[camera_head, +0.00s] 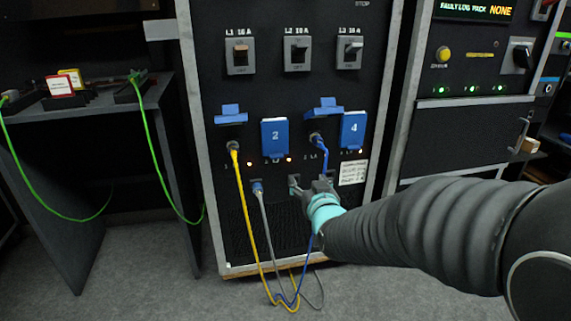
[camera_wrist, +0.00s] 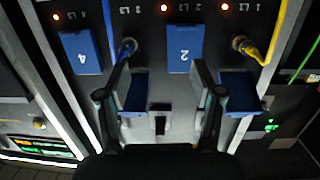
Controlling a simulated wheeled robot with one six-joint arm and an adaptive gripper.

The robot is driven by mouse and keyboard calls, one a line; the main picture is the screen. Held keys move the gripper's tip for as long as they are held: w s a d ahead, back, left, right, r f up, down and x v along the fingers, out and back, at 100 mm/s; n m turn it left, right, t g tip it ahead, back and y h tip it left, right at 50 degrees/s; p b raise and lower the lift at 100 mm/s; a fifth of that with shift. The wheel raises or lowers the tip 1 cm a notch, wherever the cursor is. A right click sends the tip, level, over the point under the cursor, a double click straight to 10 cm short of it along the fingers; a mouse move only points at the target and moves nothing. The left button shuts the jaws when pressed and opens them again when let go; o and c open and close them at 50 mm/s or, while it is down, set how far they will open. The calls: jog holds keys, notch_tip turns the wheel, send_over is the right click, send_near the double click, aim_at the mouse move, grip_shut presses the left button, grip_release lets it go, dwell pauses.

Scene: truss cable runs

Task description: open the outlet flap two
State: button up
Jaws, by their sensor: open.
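Outlet flap two is a blue cover marked "2" (camera_head: 275,135), hanging down shut on the black panel. In the wrist view, which is upside down, flap two (camera_wrist: 184,48) shows between the fingertips, nearer the right finger. My gripper (camera_head: 310,184) is open and empty. In the head view it appears below and right of flap two. In the wrist view its spread fingertips (camera_wrist: 160,66) show no visible contact with the flap. The socket behind flap two is hidden.
Blue flap four (camera_head: 353,129) is shut. Two raised flaps (camera_head: 231,114) (camera_head: 324,107) sit above the yellow plug (camera_head: 233,146) and blue plug (camera_head: 317,140). A grey cable (camera_head: 266,220) hangs below. Breaker switches (camera_head: 297,52) are above. A table (camera_head: 110,105) stands left.

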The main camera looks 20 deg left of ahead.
aim_at(277, 158)
jog(key=w+a+f+y, duration=0.1)
jog(key=w+a, duration=1)
jog(key=a, duration=0.1)
jog(key=shift+w+a+f+n+t+y, duration=0.15)
jog(key=shift+w+f+n+t+y, duration=0.15)
jog(key=shift+w+f+n+t, duration=0.1)
jog(key=shift+s+r+p, duration=0.1)
jog(key=shift+p, duration=0.2)
grip_shut()
